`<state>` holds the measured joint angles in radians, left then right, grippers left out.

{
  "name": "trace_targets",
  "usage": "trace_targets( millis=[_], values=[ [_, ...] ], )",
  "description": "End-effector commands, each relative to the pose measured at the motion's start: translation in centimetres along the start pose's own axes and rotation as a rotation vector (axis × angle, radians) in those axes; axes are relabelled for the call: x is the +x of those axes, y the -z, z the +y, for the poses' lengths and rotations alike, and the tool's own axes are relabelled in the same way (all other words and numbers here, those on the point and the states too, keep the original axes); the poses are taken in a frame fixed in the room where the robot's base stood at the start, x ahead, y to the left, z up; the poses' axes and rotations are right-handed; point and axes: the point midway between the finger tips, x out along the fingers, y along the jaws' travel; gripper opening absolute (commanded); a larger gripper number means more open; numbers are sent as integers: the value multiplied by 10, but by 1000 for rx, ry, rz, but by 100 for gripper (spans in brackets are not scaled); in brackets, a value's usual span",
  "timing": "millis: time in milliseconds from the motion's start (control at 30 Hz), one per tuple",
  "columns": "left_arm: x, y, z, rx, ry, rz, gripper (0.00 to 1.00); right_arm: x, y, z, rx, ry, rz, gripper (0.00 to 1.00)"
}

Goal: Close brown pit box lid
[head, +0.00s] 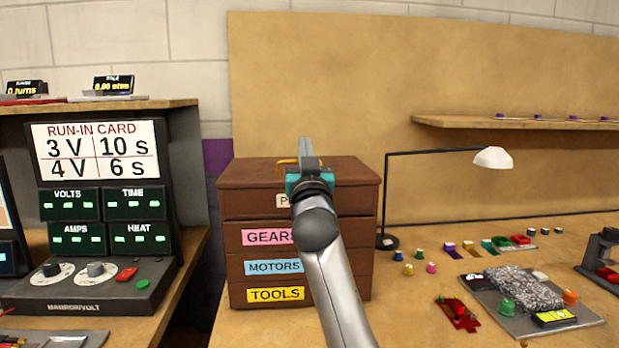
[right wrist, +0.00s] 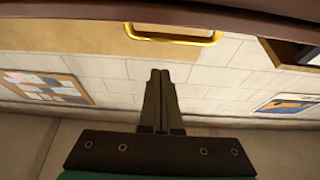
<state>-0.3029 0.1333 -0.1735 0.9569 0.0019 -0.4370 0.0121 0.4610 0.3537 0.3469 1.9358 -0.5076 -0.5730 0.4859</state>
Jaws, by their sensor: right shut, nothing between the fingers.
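The brown pit box (head: 352,200) stands on the bench left of centre in the head view, with drawers labelled GEARS, MOTORS and TOOLS. Its brown lid (head: 350,170) looks flat on top; I cannot tell if a small gap is left. A yellow handle (head: 284,163) shows by the lid, partly hidden by my right gripper (head: 305,150). That gripper is shut and empty, in front of and over the lid. In the right wrist view the shut fingers (right wrist: 160,75) show below a brown edge (right wrist: 220,22) and the yellow handle (right wrist: 172,38). Whether they touch the lid is unclear. My left gripper is out of view.
A power supply panel (head: 100,230) stands left of the box. A black lamp (head: 388,195) stands close on its right. Small coloured parts and a grey tray (head: 515,318) lie on the right of the bench (head: 400,310).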

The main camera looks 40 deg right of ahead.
Motion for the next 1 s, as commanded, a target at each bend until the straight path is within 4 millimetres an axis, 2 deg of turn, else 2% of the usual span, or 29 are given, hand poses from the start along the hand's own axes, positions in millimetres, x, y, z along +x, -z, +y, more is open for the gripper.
trace_targets(
  millis=[67,100,400,600,800,1000],
  values=[
    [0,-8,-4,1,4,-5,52,4,5,0,1,0,0,0],
    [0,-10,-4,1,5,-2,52,-1,3,-1,2,2,-2,0],
    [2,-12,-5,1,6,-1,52,-62,-4,-1,2,2,-2,0],
    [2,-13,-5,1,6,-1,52,-87,-6,0,3,1,0,0],
    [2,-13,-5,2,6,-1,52,-97,-7,0,0,0,2,0],
    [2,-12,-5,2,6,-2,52,-97,-6,0,0,0,2,0]
  ],
)
